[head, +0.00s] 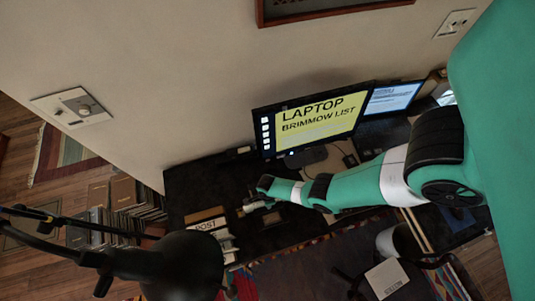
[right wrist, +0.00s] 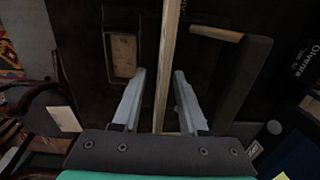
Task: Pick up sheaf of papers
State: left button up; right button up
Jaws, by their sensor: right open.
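A tray or box marked POST (head: 206,224) stands on the dark desk, with pale paper-like edges (head: 226,246) beside it. I cannot tell for sure which of these is the sheaf of papers. My right gripper (head: 245,209) is just right of the POST box, above the desk. In the right wrist view my right gripper (right wrist: 159,72) is open, and a long thin pale edge (right wrist: 167,55) runs between its fingers. The fingers look apart from it. I cannot tell whether this edge is the sheaf. My left gripper is not in view.
A monitor (head: 310,125) and a laptop (head: 392,97) stand at the back of the desk (head: 190,180). A black lamp-like thing (head: 185,266) fills the lower left. Several books (head: 135,205) are stacked left of the desk. A chair (head: 385,280) is at lower right.

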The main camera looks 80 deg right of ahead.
dwell(0.3)
grip_shut()
dwell(0.5)
